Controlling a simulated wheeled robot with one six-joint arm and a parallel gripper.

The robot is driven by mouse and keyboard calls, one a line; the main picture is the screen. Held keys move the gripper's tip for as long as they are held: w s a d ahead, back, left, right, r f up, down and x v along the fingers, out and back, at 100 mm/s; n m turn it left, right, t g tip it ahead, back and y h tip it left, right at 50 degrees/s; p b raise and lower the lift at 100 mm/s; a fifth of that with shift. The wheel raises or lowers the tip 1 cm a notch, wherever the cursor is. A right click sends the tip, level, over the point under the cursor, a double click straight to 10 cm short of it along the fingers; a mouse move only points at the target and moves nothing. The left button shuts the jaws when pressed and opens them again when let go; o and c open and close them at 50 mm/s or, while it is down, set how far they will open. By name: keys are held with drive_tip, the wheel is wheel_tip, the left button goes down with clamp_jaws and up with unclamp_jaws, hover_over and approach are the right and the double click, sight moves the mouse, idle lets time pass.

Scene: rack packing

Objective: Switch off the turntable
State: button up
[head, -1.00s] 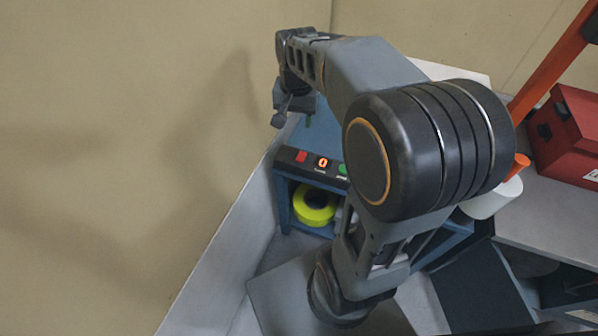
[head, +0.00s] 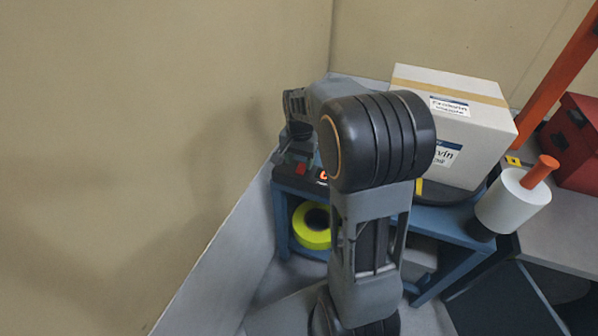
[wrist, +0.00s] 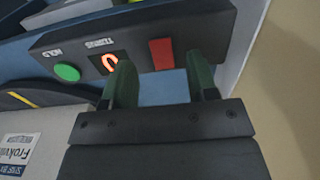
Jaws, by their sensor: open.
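The control panel (wrist: 130,42) on the front edge of the blue bench carries a red button (wrist: 161,53), a glowing orange display (wrist: 110,61) and a green button (wrist: 67,72). My gripper (wrist: 160,78) is open and empty. In the wrist view its fingers reach toward the panel, with the red button between them; I cannot tell whether they touch it. In the head view the red button (head: 301,169) shows close by my wrist, while my arm hides the green button and the fingertips are unclear. The dark turntable (head: 452,214) lies under a white box (head: 478,140).
A white roll with an orange handle (head: 513,201) stands right of the box. A yellow tape roll (head: 312,236) lies on the shelf below the panel. A red case (head: 575,150) and an orange post (head: 560,75) are at the right. The wall is close on the left.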

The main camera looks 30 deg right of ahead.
sight(300, 172)
drive_tip(key=shift+f+b, duration=0.45)
drive_tip(key=shift+f, duration=1.3)
drive_tip(key=shift+c, duration=0.5)
drive_tip(key=c, duration=0.8)
drive_tip(key=shift+r+p, duration=0.35)
drive_tip(key=shift+p, duration=0.65)
drive_tip(key=shift+w+d+r+g+y+p, duration=0.15)
drive_tip(key=shift+g+y+p, duration=0.25)
drive_tip(key=shift+p, duration=0.5)
drive_tip(key=shift+g+y+p, duration=0.4)
drive_tip(key=shift+y+p, duration=0.1)
drive_tip(key=shift+p, duration=0.55)
drive_tip(key=shift+w+d+f, duration=0.1)
drive_tip(key=shift+f, duration=0.2)
